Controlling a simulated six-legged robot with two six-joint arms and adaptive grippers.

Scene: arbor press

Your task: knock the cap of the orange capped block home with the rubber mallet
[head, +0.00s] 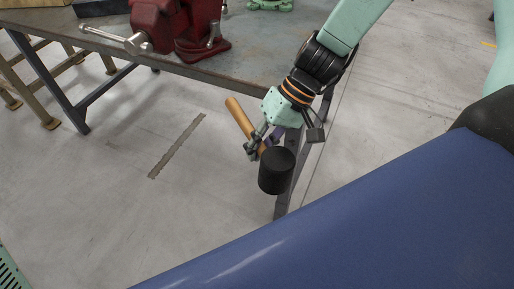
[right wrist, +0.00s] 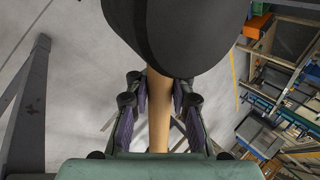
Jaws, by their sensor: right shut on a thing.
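The rubber mallet has a black cylindrical head (head: 277,172) and a light wooden handle (head: 238,115). My right gripper (head: 262,143) is shut on the handle close below the head, and the mallet hangs tilted in the air over the floor, in front of the bench edge. In the right wrist view the black head (right wrist: 180,35) fills the top and the handle (right wrist: 159,110) runs down between the purple finger pads (right wrist: 159,98). The orange capped block cannot be made out in either view. My left gripper is not in view.
A metal-topped workbench (head: 245,62) with a red vise (head: 180,30) stands at the upper left; the vise handle sticks out left. A small green object (head: 270,4) sits at the back. Shelving with bins (right wrist: 280,90) shows in the right wrist view.

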